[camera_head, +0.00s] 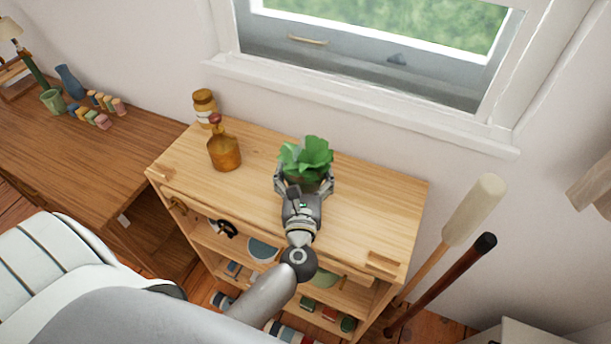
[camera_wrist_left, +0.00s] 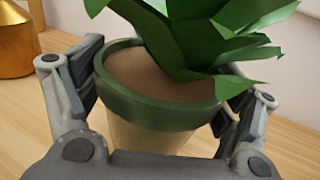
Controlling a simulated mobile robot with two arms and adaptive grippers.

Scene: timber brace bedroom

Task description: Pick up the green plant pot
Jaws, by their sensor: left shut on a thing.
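The green plant pot (camera_wrist_left: 150,115) has a dark green rim, a beige lower body, brown soil and large green leaves. In the head view the leafy plant (camera_head: 307,156) stands at the middle of the wooden shelf unit's top (camera_head: 365,215). My left gripper (camera_head: 305,185) reaches it from the front, with one finger on each side of the pot. In the left wrist view the fingers of my left gripper (camera_wrist_left: 155,105) are closed around the pot, which looks upright. The pot's base is hidden, so I cannot tell whether it touches the wood. My right gripper is not in view.
An amber bottle (camera_head: 224,152) and a brown jar (camera_head: 205,107) stand left of the plant. A window sill (camera_head: 370,105) runs behind. Two long handles (camera_head: 440,284) lean at the right. A desk (camera_head: 90,150) with small items is at the left.

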